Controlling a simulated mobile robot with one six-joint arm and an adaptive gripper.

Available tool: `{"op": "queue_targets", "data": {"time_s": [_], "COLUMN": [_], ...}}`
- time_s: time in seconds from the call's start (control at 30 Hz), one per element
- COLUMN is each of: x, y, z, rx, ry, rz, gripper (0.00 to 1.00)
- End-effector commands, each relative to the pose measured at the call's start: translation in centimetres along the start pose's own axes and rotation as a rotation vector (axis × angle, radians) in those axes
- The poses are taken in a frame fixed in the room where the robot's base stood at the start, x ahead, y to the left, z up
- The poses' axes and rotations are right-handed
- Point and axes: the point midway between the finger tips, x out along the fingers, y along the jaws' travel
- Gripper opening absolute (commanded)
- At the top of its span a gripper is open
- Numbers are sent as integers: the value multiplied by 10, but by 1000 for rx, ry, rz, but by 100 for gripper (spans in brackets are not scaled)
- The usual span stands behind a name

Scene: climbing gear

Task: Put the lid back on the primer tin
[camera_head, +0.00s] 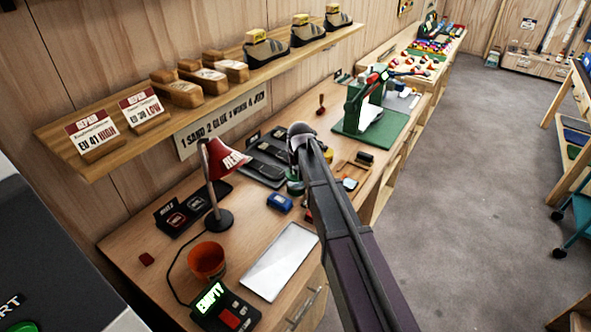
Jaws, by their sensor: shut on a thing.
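My arm reaches from the lower right over the workbench, and its wrist end (301,135) hangs above the bench's middle. A small round green thing (294,186) shows partly at the left edge of my arm, on or just above the bench. I cannot tell whether it is the primer tin. No lid can be made out.
The workbench (150,222) holds a red lamp (226,160), an orange pot (206,260), a blue box (280,202), a pale sheet (281,261), dark trays (264,165) and a green machine (366,105). A shoe shelf (130,140) overhangs the back.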

Motion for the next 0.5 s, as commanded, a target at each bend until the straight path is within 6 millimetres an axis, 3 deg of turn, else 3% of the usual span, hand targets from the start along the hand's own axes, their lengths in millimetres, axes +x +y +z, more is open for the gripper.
{"op": "queue_targets", "data": {"time_s": [0.2, 0.5], "x": [17, 25], "y": [0, -1], "z": [5, 7], "rx": [-1, -1], "ry": [0, 0], "rz": [0, 0], "gripper": [0, 0]}}
